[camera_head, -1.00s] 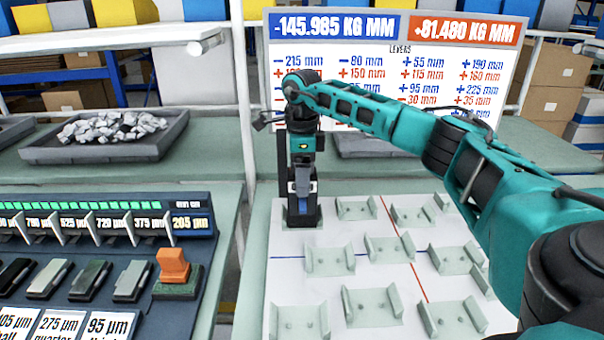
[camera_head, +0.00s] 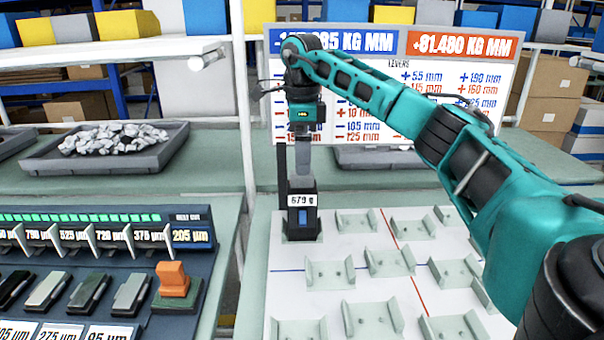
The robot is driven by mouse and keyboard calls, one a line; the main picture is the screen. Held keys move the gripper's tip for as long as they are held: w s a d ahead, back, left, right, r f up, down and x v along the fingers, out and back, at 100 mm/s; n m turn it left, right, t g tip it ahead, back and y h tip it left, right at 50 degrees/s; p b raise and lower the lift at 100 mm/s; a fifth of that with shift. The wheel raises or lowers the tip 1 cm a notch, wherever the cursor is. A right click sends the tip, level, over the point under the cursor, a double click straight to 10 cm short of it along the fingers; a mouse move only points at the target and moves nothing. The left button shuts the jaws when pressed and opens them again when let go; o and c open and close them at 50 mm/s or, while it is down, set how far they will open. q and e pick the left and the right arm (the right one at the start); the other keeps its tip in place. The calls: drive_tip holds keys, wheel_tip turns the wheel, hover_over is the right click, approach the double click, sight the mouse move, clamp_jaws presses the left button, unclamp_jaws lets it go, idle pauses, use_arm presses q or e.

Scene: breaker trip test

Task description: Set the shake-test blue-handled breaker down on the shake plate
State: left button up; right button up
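The breaker (camera_head: 302,222) is a dark block with a blue part on its front and a white "679 g" tag near its top. It stands upright at the back left corner of the white shake plate (camera_head: 290,257). My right gripper (camera_head: 304,176) points down from its teal wrist, directly above the breaker. Its fingers are seen edge-on, so their gap is unclear. The lower fingertips lie close to the breaker's top, and I cannot tell if they touch it. My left gripper is out of view.
Several pale empty cradles (camera_head: 330,272) fill the rest of the plate, crossed by blue and red lines. A lever panel with an orange lever (camera_head: 172,280) stands at left. A grey tray of stones (camera_head: 60,165) sits behind it. A sign board (camera_head: 460,100) stands at the back.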

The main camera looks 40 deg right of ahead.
drive_tip(key=shift+r, duration=2)
